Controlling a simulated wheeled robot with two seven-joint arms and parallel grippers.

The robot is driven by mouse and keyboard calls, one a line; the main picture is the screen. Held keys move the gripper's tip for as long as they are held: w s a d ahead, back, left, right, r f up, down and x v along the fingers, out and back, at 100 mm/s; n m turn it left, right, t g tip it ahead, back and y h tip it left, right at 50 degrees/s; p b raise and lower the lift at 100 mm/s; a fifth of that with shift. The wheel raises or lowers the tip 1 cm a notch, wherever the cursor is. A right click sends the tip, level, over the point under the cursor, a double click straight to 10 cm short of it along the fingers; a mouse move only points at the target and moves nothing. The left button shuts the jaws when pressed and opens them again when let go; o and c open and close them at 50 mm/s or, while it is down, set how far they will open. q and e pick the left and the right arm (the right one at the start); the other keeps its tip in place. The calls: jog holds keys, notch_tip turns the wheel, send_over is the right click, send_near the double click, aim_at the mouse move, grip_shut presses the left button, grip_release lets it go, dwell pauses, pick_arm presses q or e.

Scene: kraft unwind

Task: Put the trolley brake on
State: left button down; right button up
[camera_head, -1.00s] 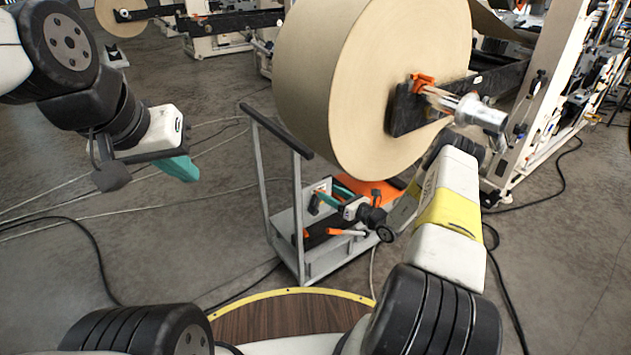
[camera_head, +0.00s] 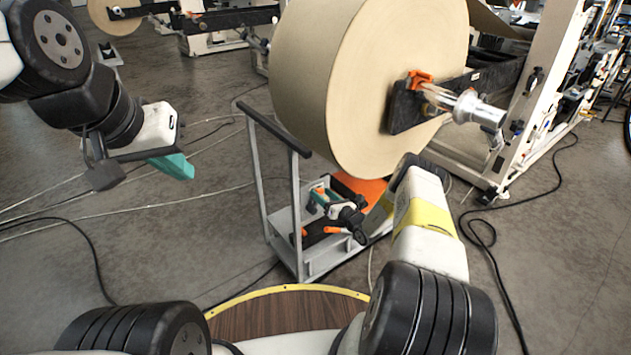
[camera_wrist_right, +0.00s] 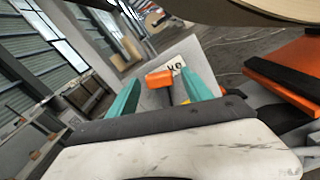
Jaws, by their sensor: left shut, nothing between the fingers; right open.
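The grey trolley (camera_head: 313,262) stands on the floor at the centre, its dark push handle (camera_head: 275,128) raised on two posts. My right gripper (camera_head: 319,198) is over the trolley's tray. In the right wrist view its two teal fingers (camera_wrist_right: 160,96) are apart, with an orange block-shaped lever end (camera_wrist_right: 159,78) seen between them, in front of a grey panel with a white label (camera_wrist_right: 176,64). I cannot tell whether the fingers touch it, and I take it to be the brake lever. My left gripper (camera_head: 176,166) is shut and empty, in the air to the left of the trolley.
A big kraft paper roll (camera_head: 350,80) overhangs the trolley, close to my right arm. Orange-handled items lie in the tray, and an orange piece (camera_head: 358,187) is behind it. Cables (camera_head: 485,235) cross the floor. The floor left of the trolley is largely free.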

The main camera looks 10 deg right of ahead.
grip_shut()
dwell(1.4)
